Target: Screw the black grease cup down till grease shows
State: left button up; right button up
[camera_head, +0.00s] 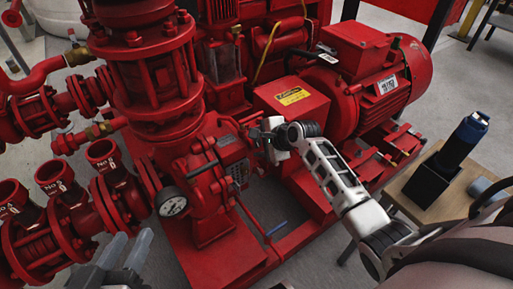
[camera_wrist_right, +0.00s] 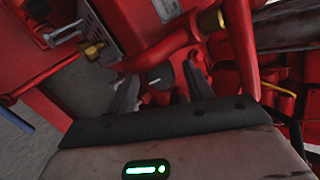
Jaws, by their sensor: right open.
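The black grease cup (camera_wrist_right: 159,77) appears in the right wrist view as a dark round cap with a pale mark, among red pump parts. My right gripper (camera_wrist_right: 160,88) is open, with one finger on each side of the cup; I cannot tell whether they touch it. In the head view my right gripper (camera_head: 262,131) is at the pump's side by the shaft, and the cup cannot be made out there. My left gripper (camera_head: 128,243) is low at the left in the head view, its two grey fingers parted and empty. No grease can be made out.
The red pump (camera_head: 205,165) carries a pressure gauge (camera_head: 171,201) and is coupled to a red motor (camera_head: 365,85). Brass fittings (camera_wrist_right: 92,49) and red pipes crowd the right gripper. A small wooden table (camera_head: 425,195) with a blue-topped black object (camera_head: 452,155) stands at right.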

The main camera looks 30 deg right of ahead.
jog(key=shift+w+a+f, duration=0.15)
jog(key=shift+w+f, duration=0.25)
